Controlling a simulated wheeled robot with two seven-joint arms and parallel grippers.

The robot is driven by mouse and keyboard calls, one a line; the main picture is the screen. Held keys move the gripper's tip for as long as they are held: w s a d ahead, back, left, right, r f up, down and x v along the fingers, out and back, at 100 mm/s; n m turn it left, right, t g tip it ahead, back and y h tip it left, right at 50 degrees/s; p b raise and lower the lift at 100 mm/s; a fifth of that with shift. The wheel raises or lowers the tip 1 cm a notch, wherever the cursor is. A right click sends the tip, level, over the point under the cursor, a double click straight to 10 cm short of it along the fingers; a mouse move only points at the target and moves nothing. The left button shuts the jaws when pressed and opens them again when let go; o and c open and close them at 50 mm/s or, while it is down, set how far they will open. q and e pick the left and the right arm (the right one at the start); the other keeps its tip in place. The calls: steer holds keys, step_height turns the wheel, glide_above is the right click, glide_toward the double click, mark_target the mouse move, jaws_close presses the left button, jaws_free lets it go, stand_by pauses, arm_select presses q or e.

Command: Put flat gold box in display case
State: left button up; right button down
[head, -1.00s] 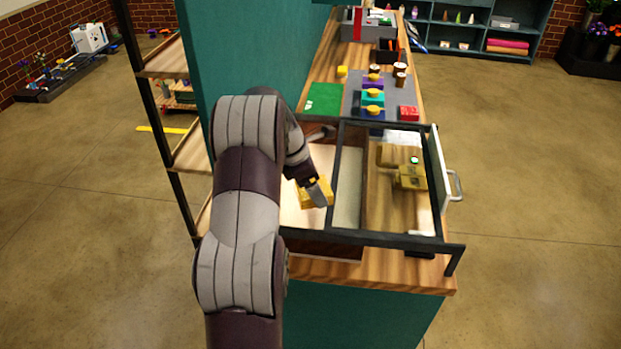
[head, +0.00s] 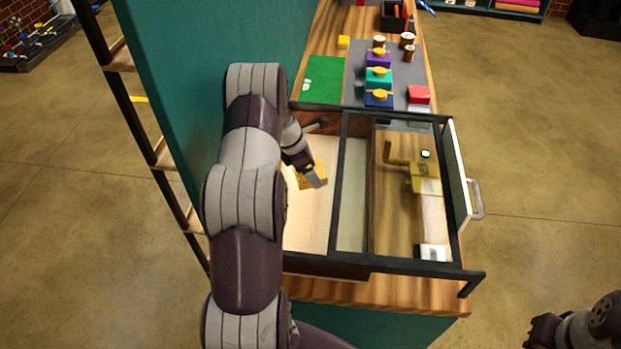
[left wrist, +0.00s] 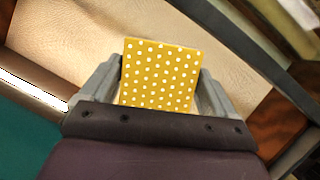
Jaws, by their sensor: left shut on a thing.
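The flat gold box (left wrist: 158,75), yellow-gold with white dots, is held between the two fingers of my left gripper (left wrist: 156,88). In the head view the box (head: 311,177) is partly covered by my left gripper (head: 314,178). The display case (head: 345,200) has a black frame and stands on the wooden counter. The gripper and box are over the pale floor in the case's left part; I cannot tell whether the box touches it. A dark end of my right arm (head: 545,330) shows at the lower right; its fingers are unclear.
Gold-coloured pieces (head: 425,183) and a small white item (head: 433,252) show in the case's right part. A white panel with a handle (head: 476,200) is on its right side. Behind are a green mat (head: 323,80) and small coloured boxes (head: 378,77). A teal wall stands left.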

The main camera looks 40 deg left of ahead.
arm_select(q)
steer(key=f, duration=0.2)
steer(key=f+p, duration=0.1)
steer(key=f, duration=0.1)
steer(key=w+f, duration=0.1)
steer(key=f, duration=0.1)
steer(key=shift+a+f, duration=0.25)
steer(key=shift+a, duration=0.15)
steer(key=shift+s+d+f, duration=0.15)
steer(key=shift+s+f, duration=0.05)
steer(key=shift+f, duration=0.3)
